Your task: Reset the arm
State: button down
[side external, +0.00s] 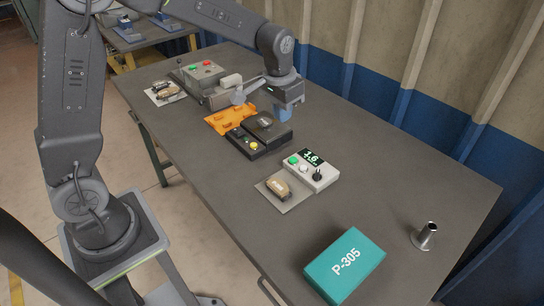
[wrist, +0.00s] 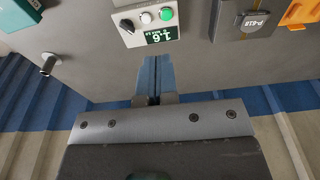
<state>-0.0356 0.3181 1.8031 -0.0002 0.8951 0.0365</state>
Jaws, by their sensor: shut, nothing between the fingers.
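My gripper (side external: 284,114) hangs above the table (side external: 390,165) beyond the black fixture (side external: 259,136); its blue fingers point down. In the wrist view my gripper (wrist: 154,78) has its two blue fingers together, with nothing between them. A brown brake shoe (side external: 278,187) lies on a grey plate in front of the white box with a 1.6 display (side external: 313,170). Another shoe-like part (side external: 167,90) lies on a light plate at the far left. My gripper touches none of these.
A grey box with red and green buttons (side external: 205,72) stands at the far end. A teal P-305 box (side external: 345,265) and a flanged metal cylinder (side external: 426,236) stand near the front. A corrugated wall (side external: 405,75) runs behind the table.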

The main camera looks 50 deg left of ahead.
jog(key=s+r+t, duration=0.2)
jog(key=s+r, duration=0.2)
jog(key=s, duration=0.7)
jog(key=s+d+r+t, duration=0.1)
jog(key=s+r, duration=0.4)
jog(key=s, duration=0.7)
jog(key=shift+s+d+t, duration=0.2)
jog(key=shift+d+t, duration=0.1)
jog(key=shift+t, duration=0.3)
